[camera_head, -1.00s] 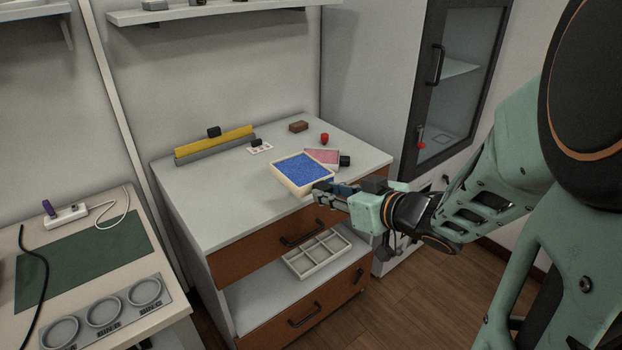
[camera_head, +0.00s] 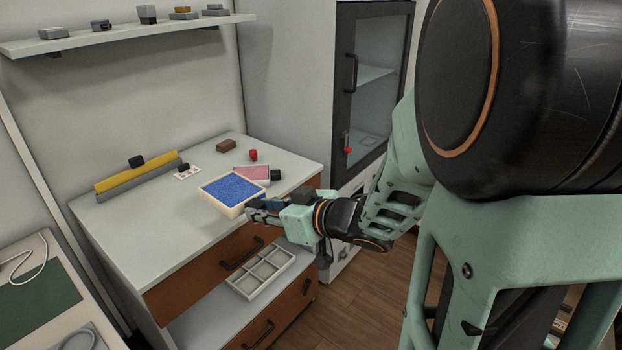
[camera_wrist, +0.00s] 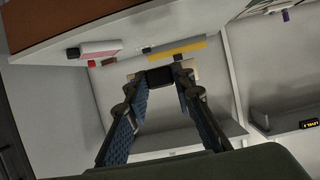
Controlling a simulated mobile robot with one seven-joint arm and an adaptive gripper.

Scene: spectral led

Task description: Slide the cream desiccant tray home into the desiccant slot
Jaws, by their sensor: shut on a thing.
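The cream tray (camera_head: 237,211), filled with blue granules, is level at the front edge of the white-topped cabinet. My gripper (camera_head: 254,206) is at its near right edge, shut on it. In the wrist view, the fingertips (camera_wrist: 160,77) close on a dark block, which looks like the tray's handle. A strip of the tray's cream front (camera_wrist: 191,69) shows behind it. I cannot tell whether the tray touches the cabinet top. I cannot make out the desiccant slot in either view.
A pink-topped tray (camera_head: 251,172) with a black block (camera_head: 275,175) lies just behind the cream tray. A red knob (camera_head: 253,155), a brown block (camera_head: 226,146) and a yellow bar (camera_head: 138,170) are farther back. A tall glass-door cabinet (camera_head: 357,70) stands right. The cabinet top's left front is clear.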

